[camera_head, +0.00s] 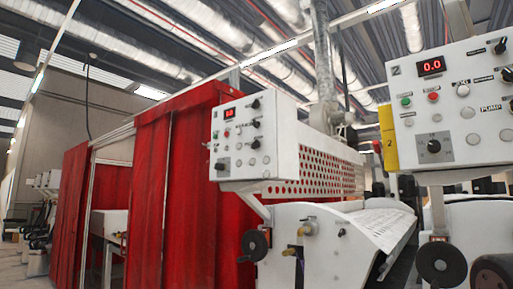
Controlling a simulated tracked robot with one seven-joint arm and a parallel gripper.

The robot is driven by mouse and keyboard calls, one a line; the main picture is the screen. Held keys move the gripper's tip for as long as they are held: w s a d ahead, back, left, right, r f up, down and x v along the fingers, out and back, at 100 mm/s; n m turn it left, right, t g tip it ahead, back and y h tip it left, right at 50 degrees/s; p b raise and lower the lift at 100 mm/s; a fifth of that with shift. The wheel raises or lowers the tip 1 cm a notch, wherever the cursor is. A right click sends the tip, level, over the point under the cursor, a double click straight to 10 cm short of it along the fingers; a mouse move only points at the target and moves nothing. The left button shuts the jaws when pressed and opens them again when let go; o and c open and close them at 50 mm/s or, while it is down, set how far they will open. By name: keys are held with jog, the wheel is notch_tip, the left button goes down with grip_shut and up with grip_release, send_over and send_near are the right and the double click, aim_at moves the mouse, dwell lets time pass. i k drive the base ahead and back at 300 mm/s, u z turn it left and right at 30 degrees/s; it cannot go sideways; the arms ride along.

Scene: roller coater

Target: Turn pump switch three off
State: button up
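A white control panel (450,100) fills the upper right, with a red display (431,66) reading 0.0. A "PUMP" label (491,107) shows near its right edge, where the panel is cut off by the picture. Pale round controls, one of them a button (473,139), sit around the label. A black rotary knob (434,146) is at the lower left of the panel. I cannot tell which control is pump switch three or how it is set. My gripper is not in view.
A second white panel (240,137) with a red display stands further left, above a white machine (320,235) with a perforated guard (315,172). Red curtains (185,190) hang at left. Some floor (12,265) shows at far left.

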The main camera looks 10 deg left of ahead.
aim_at(255, 143)
jog(key=u, duration=0.45)
jog(key=k, duration=0.4)
jog(key=u, duration=0.7)
jog(key=k, duration=0.75)
jog(key=u, duration=1)
jog(key=i, duration=1.2)
jog(key=z, duration=0.85)
jog(key=i, duration=0.85)
jog(key=z, duration=0.75)
jog(key=i, duration=0.3)
jog(key=z, duration=0.25)
jog(key=k, duration=0.45)
